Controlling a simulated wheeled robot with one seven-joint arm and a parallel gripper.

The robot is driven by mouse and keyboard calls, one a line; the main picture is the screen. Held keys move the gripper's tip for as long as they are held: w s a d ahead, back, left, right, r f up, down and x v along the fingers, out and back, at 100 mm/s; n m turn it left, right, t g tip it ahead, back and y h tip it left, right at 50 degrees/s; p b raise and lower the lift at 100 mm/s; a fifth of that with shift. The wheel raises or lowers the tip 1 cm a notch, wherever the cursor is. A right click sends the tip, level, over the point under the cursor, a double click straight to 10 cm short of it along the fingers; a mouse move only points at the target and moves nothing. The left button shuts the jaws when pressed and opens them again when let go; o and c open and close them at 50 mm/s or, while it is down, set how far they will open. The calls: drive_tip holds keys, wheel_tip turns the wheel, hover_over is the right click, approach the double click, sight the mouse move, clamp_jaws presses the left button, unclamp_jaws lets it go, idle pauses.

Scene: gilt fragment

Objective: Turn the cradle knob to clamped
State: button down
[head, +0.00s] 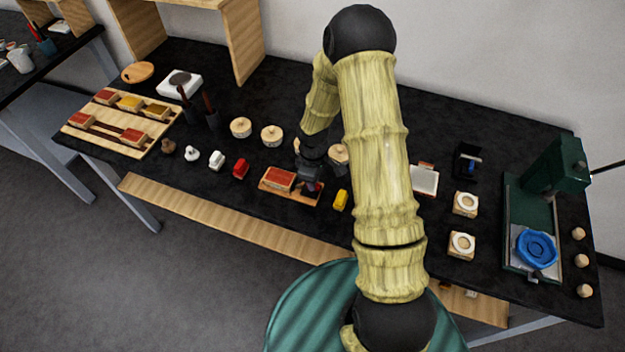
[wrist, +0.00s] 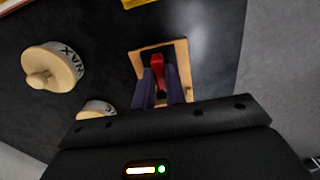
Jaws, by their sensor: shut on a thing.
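The cradle knob appears as a red handle (wrist: 157,68) standing over a dark plate on a small wooden base (wrist: 181,52) in the wrist view. My gripper (wrist: 160,92) has its two dark fingers closed around the red handle. In the head view my gripper (head: 311,180) is low over the bench, at the right end of a wooden board (head: 290,192) with a red-topped block (head: 280,178). The fingers and wrist hide most of the knob there. I cannot read any clamped mark or tell the knob's setting.
A red item (head: 240,168) stands to the left and a yellow one (head: 341,200) close on the right. A green machine (head: 560,166) stands at the bench's right end.

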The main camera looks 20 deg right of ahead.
drive_tip(key=shift+w, duration=0.1)
idle(0.3)
drive_tip(key=c, duration=1.4)
unclamp_jaws()
drive_tip(key=shift+c, duration=0.2)
drive_tip(key=shift+r, duration=0.1)
wheel_tip(320, 180, up, 17)
drive_tip(key=b, duration=0.1)
drive_tip(key=shift+r+b, duration=0.15)
drive_tip(key=shift+b, duration=0.2)
drive_tip(key=s+r+m+t, duration=0.2)
drive_tip(key=s+m, duration=0.8)
drive_tip(key=s, duration=0.4)
drive_tip(key=shift+s+a+r+m+t, duration=0.15)
drive_tip(key=shift+s+r+m+t, duration=0.15)
drive_tip(key=shift+s+r, duration=0.1)
